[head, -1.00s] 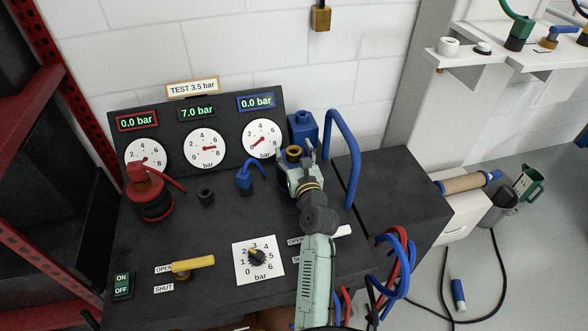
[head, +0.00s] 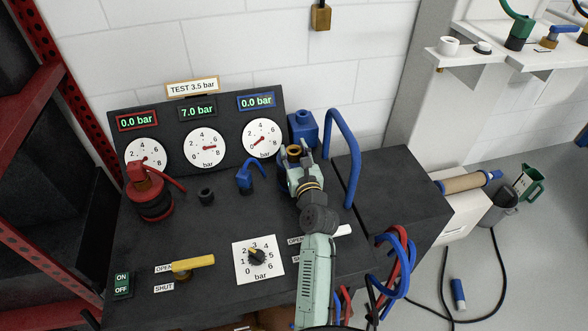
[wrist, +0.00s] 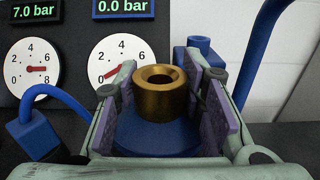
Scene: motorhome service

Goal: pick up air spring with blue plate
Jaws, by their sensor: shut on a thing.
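The air spring with blue plate shows in the wrist view as a round blue plate (wrist: 158,138) with a brass collar (wrist: 160,94) on top. The part of the air spring below the plate is hidden. In the head view, my gripper (head: 298,156) is at the right back of the dark bench, with the brass collar (head: 293,150) showing between the fingers. I cannot tell whether the spring is clear of the bench.
A blue block (head: 303,126) and a blue hoop (head: 341,155) stand close behind and right of my gripper. A small blue fitting with hose (head: 244,180) is to the left. A red-topped black spring (head: 151,200) stands further left. The gauge panel (head: 180,125) rises behind.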

